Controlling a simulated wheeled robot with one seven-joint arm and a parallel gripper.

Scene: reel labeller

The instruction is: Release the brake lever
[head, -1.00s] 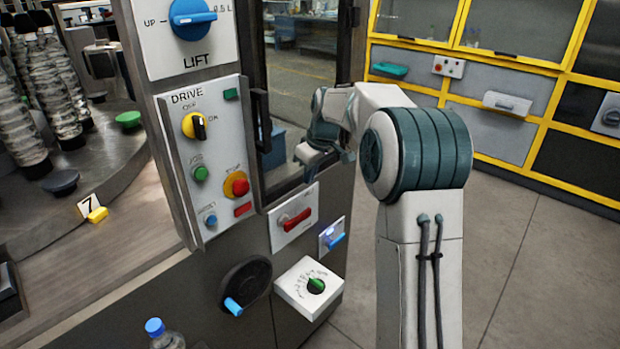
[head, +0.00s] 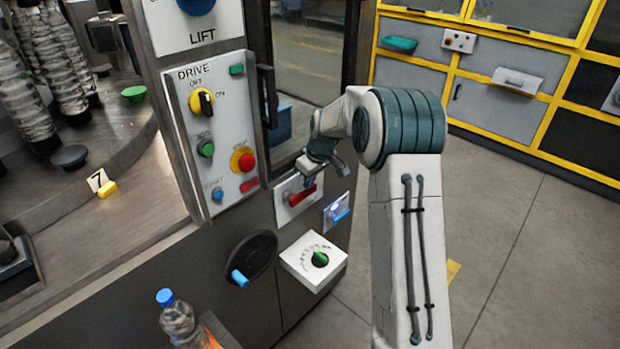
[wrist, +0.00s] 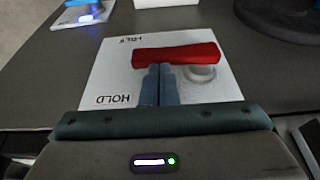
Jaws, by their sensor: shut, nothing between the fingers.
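The brake lever is a red bar (head: 302,195) on a white plate (head: 288,210) low on the machine's front. In the wrist view the red lever (wrist: 176,54) lies nearly level across the plate (wrist: 108,75), with a round pale hub near its right end. The plate's lower label reads HOLD; the upper label is hard to read. My gripper (wrist: 158,72) is shut and empty, its fingertips overlapping the lever's near edge left of the hub. I cannot tell whether they touch it. In the head view my gripper (head: 303,180) is just above the lever, partly hidden.
A small lit blue switch (head: 337,214) is right of the plate. A green dial on a white box (head: 313,262) and a black handwheel (head: 250,257) are below. The DRIVE panel (head: 213,140) is up left. A bottle (head: 178,318) stands below. Floor to the right is open.

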